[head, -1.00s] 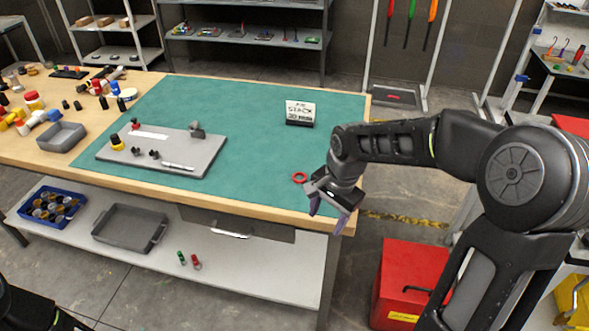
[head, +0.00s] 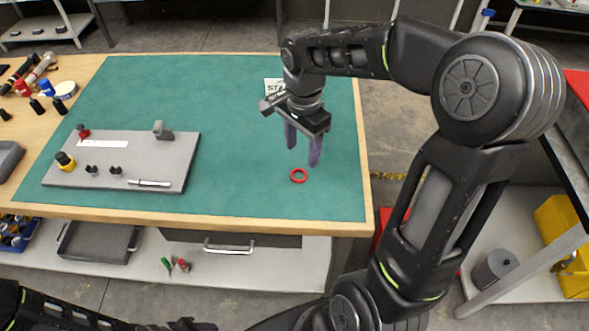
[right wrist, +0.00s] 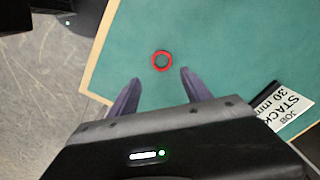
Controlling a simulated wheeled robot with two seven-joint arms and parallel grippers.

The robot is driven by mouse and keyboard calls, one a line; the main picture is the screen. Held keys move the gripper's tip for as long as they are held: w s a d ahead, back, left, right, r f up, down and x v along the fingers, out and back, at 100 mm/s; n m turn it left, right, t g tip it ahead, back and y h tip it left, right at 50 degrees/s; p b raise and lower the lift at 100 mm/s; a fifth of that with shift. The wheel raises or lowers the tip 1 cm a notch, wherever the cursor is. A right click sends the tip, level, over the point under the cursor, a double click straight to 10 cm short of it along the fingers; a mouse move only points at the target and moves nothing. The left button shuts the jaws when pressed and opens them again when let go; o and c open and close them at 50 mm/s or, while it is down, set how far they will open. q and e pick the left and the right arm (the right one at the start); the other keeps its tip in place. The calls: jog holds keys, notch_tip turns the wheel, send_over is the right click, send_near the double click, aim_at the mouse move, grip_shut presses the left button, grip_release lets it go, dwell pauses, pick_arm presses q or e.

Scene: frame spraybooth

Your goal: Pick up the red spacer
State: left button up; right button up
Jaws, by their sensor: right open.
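The red spacer (head: 298,176) is a small ring lying flat on the green mat (head: 240,170), near the front right of the table. It also shows in the right wrist view (right wrist: 162,61), beyond the fingertips and roughly between them. My right gripper (head: 303,157) is open and empty, with its purple fingers pointing down above the mat. The fingers show in the right wrist view (right wrist: 160,76) apart, with nothing between them. A part of my left arm shows at the bottom left of the head view; its gripper jaws cannot be made out.
A grey fixture board (head: 130,190) with small fittings lies left on the mat. A white job card (head: 273,86) stands behind my right gripper, partly hidden; it also shows in the right wrist view (right wrist: 284,108). The mat around the spacer is clear.

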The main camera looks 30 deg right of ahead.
aim_at(300, 176)
jog(key=shift+w+f, duration=0.15)
jog(key=shift+f, duration=1.2)
jog(key=shift+f+p, duration=0.25)
jog(key=shift+p, duration=0.05)
jog(key=shift+w+f+p, duration=0.15)
jog(key=shift+f+p, duration=0.45)
jog(key=shift+f, duration=1.75)
jog(key=shift+c, duration=0.3)
grip_shut()
